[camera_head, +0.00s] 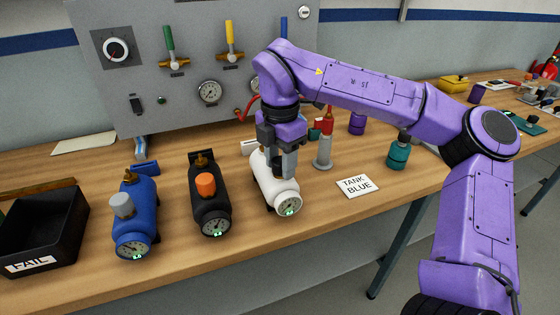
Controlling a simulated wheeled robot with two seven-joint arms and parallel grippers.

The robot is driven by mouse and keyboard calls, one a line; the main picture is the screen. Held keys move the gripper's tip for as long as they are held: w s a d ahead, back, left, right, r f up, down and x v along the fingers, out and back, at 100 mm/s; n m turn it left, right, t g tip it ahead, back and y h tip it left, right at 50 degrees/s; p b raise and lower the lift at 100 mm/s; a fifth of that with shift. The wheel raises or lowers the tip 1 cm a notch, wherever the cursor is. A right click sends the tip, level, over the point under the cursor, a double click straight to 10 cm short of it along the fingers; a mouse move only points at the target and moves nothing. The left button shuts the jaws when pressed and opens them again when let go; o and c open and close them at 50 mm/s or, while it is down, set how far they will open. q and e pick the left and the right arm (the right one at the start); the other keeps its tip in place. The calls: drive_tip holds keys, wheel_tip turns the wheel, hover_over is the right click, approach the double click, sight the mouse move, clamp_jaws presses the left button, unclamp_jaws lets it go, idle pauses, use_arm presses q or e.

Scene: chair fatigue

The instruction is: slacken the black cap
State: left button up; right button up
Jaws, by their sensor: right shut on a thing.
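A white tank (266,180) lies on the bench with a gauge at its front end. My right gripper (279,166) reaches down from above onto the top of the white tank. Its fingers are shut on a dark cap there, which they mostly hide; it appears to be the black cap. My left gripper is not in view.
A black tank (210,209) with an orange cap and a blue tank (134,225) with a grey cap stand to the left. A black FAIL bin (68,231) is at far left. A TANK BLUE card (357,187) and a teal bottle (398,155) are to the right. A gauge panel (190,100) stands behind.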

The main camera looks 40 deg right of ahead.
drive_tip(key=shift+r+n+p, duration=0.15)
drive_tip(key=shift+n+p, duration=0.6)
drive_tip(key=shift+n, duration=0.15)
drive_tip(key=shift+n+p, duration=0.55)
drive_tip(key=shift+n, duration=0.45)
drive_tip(key=shift+f, duration=0.2)
drive_tip(key=o, duration=0.9)
drive_tip(key=shift+f+m+b, duration=0.15)
drive_tip(key=shift+m+b, duration=0.15)
drive_tip(key=shift+b, duration=0.3)
drive_tip(key=shift+m+b, duration=1.1)
drive_tip(key=shift+m, duration=0.3)
drive_tip(key=shift+r+m+b, duration=0.2)
drive_tip(key=shift+m+b, duration=0.1)
